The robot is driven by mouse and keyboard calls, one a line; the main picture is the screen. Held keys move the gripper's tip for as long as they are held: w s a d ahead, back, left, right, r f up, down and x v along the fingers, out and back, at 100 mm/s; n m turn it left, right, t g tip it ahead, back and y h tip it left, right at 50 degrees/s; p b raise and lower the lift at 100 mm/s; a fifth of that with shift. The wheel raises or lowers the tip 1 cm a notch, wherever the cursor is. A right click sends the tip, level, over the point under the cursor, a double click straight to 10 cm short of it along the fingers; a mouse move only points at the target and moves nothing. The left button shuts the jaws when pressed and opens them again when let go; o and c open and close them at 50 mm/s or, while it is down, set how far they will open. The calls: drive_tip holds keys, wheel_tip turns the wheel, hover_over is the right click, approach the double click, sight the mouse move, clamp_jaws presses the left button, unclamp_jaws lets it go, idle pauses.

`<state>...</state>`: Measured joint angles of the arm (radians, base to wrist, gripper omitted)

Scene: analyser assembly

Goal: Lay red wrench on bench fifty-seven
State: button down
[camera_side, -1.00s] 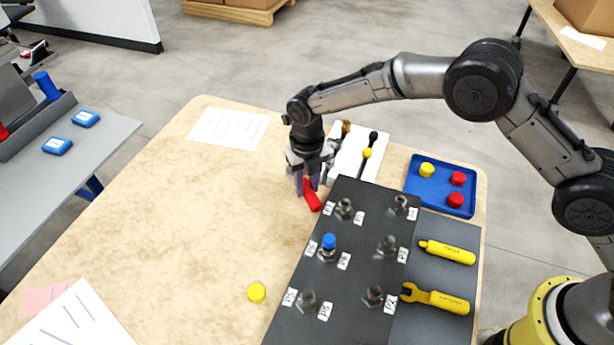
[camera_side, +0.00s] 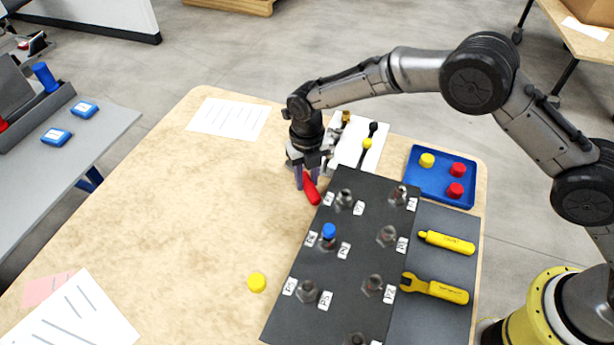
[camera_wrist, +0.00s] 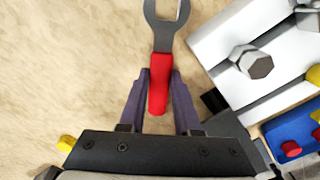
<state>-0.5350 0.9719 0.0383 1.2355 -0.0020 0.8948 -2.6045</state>
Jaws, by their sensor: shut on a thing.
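The red wrench (camera_side: 311,190) shows its red handle at my gripper, just left of the dark fitting board's far corner in the side view. In the wrist view the red wrench (camera_wrist: 160,72) points away from me, with its grey open jaw at the top edge. My gripper (camera_side: 305,183) points down, and its purple fingers (camera_wrist: 158,88) are shut on the red handle. The wrench is over or on the bare wooden bench top (camera_side: 190,200); I cannot tell whether it touches the wood.
The dark board (camera_side: 350,262) with hex fittings stands close right of my gripper. A grey mat (camera_side: 432,325) holds yellow tools. A blue tray (camera_side: 427,190) with caps and a white rack (camera_side: 372,160) are behind. A yellow cap (camera_side: 257,283) lies in front. The bench's left side is mostly clear.

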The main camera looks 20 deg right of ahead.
drive_tip(key=shift+f, duration=0.25)
drive_tip(key=c, duration=0.5)
unclamp_jaws()
drive_tip(key=shift+c, duration=0.2)
wheel_tip(320, 180, up, 14)
